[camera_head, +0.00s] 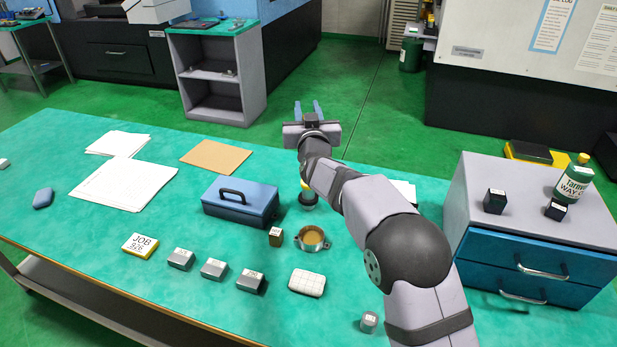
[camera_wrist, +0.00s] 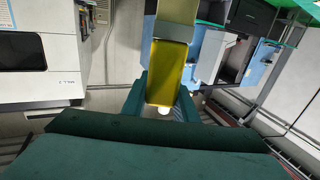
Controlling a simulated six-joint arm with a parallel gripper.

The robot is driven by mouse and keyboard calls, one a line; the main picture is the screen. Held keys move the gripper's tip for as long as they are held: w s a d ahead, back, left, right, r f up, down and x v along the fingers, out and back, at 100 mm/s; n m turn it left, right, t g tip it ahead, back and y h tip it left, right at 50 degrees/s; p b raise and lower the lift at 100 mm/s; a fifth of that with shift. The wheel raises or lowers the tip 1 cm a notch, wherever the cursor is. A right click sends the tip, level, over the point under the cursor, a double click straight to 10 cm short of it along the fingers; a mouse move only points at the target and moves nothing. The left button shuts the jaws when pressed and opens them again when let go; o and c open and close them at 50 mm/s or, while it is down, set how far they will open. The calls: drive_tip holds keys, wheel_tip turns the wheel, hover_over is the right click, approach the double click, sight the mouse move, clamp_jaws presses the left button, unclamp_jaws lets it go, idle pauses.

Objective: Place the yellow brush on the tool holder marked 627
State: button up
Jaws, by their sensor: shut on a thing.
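My gripper (camera_head: 308,108) is stretched out beyond the far edge of the green bench, high and clear of it. In the wrist view its two teal fingers (camera_wrist: 161,98) are shut on a yellow block-shaped thing with a paler upper part, apparently the yellow brush (camera_wrist: 168,72). A whitish round tip shows below it. The brush cannot be made out in the head view. Small labelled blocks stand on the bench: several grey or dark ones in a row (camera_head: 214,269) and a brown one (camera_head: 276,236). Their labels are too small to read, so I cannot tell which is marked 627.
A blue toolbox (camera_head: 240,201) and a metal ring part (camera_head: 312,238) stand mid-bench. Papers (camera_head: 125,184) lie left.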

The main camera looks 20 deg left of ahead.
wheel_tip(320, 180, down, 10)
drive_tip(key=p, duration=0.1)
idle(0.7)
drive_tip(key=shift+f, duration=0.1)
drive_tip(key=shift+f, duration=0.15)
drive_tip(key=o, duration=1.1)
drive_tip(key=shift+c, duration=0.2)
drive_tip(key=shift+r, duration=0.25)
drive_tip(key=b+v, duration=0.3)
drive_tip(key=v, duration=0.9)
